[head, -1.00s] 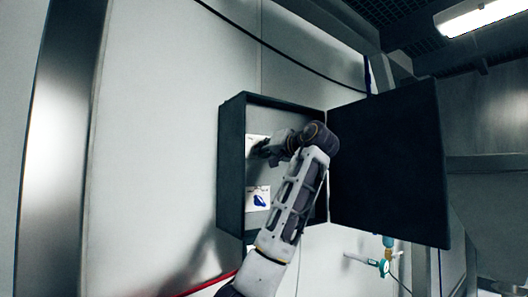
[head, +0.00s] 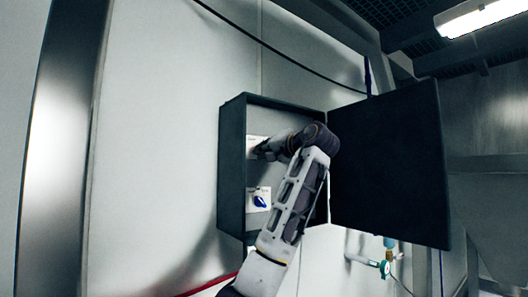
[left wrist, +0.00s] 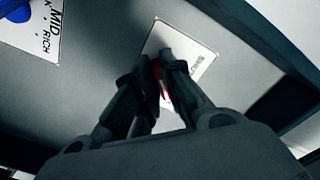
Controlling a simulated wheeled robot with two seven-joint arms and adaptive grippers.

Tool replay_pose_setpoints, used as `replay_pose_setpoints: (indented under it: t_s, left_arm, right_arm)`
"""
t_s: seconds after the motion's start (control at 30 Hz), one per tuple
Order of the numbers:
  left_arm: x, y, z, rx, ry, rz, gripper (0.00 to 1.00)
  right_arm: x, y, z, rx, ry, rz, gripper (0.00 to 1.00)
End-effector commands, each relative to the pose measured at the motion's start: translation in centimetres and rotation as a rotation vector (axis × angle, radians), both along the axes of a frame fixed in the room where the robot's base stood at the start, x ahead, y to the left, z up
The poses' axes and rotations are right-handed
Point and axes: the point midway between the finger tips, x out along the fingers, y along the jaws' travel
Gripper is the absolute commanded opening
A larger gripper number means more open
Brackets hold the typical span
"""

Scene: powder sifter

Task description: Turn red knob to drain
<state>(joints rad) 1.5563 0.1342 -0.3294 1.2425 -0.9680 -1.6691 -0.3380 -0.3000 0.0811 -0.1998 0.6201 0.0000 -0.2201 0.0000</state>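The red knob (left wrist: 164,88) shows as a thin strip of red on a white label plate (left wrist: 190,50) in the left wrist view. My left gripper (left wrist: 163,62) has its two fingers close together on either side of the knob, shut on it; they hide most of it. In the head view my left gripper (head: 268,149) is at the upper plate inside the open dark box (head: 231,170), and the red knob is hidden there. My right gripper is in neither view.
A blue knob (head: 261,202) on a lower white plate sits below my gripper; it also shows at the corner of the left wrist view (left wrist: 18,10). The box's dark door (head: 388,165) stands open to the right. A pipe with a green valve (head: 385,268) is below the door.

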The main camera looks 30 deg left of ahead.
Motion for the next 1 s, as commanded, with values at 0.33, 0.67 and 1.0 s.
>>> replay_pose_setpoints:
  t_s: [0.33, 0.67, 1.0]
  left_arm:
    - [0.0, 0.0, 0.0, 0.000, -0.001, -0.001, 0.32]
    - [-0.2, -0.6, 0.0, 0.001, -0.001, -0.001, 0.32]
    - [-1.6, -4.2, 0.0, 0.000, -0.001, -0.004, 0.32]
  right_arm:
    - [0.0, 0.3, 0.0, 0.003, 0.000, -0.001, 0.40]
    - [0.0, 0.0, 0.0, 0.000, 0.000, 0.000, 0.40]
    - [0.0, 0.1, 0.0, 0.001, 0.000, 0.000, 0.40]
